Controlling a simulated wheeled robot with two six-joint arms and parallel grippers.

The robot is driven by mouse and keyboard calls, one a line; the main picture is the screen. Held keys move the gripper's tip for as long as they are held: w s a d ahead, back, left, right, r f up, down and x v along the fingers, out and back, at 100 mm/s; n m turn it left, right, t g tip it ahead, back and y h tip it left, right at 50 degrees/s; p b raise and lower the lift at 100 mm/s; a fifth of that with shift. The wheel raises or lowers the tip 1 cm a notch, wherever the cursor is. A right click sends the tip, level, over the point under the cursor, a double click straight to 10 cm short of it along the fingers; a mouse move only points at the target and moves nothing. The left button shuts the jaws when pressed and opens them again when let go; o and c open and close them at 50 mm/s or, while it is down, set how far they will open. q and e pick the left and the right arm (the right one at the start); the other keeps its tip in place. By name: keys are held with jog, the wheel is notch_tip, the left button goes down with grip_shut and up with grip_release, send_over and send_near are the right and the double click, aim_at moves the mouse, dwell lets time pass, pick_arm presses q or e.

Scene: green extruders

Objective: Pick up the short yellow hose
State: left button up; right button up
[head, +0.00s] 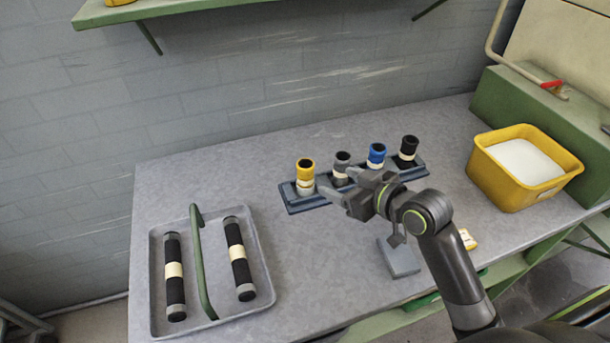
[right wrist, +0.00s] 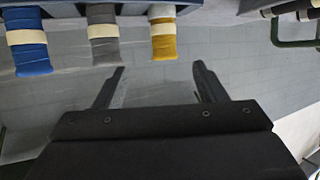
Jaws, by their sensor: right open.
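The short yellow hose (head: 306,167) stands upright at the left end of a dark blue rack (head: 309,206), with a pale band around it. In the right wrist view the yellow hose (right wrist: 163,40) shows at the top, roughly in line with the gap between my fingers and apart from them. My right gripper (head: 338,182) is open and empty, to the right of the yellow hose and in front of the grey hose. Its two fingers (right wrist: 158,70) are spread wide in the right wrist view. My left gripper is not in view.
Grey (head: 342,161), blue (head: 376,155) and black (head: 408,148) hoses stand along the same rack. A grey tray (head: 161,232) with a green handle holds two long black hoses at the left. A yellow bin (head: 511,188) stands at the right.

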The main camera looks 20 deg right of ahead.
aim_at(313, 173)
jog(key=x, duration=0.4)
jog(key=shift+a, duration=0.15)
jog(key=x, duration=0.2)
jog(key=shift+w+f, duration=0.15)
jog(key=shift+w, duration=0.15)
jog(key=shift+w+a+f+p, duration=0.3)
jog(key=shift+w, duration=0.3)
jog(key=x, duration=0.2)
jog(key=p+x, duration=0.1)
jog(key=x, duration=0.1)
jog(key=shift+w+a, duration=0.25)
jog(key=shift+a, duration=0.25)
jog(key=shift+w+a+f, duration=0.1)
jog(key=shift+w+f, duration=0.05)
jog(key=shift+w, duration=0.15)
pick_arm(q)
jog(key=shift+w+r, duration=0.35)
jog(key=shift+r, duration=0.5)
pick_arm(e)
jog(key=c, duration=1.1)
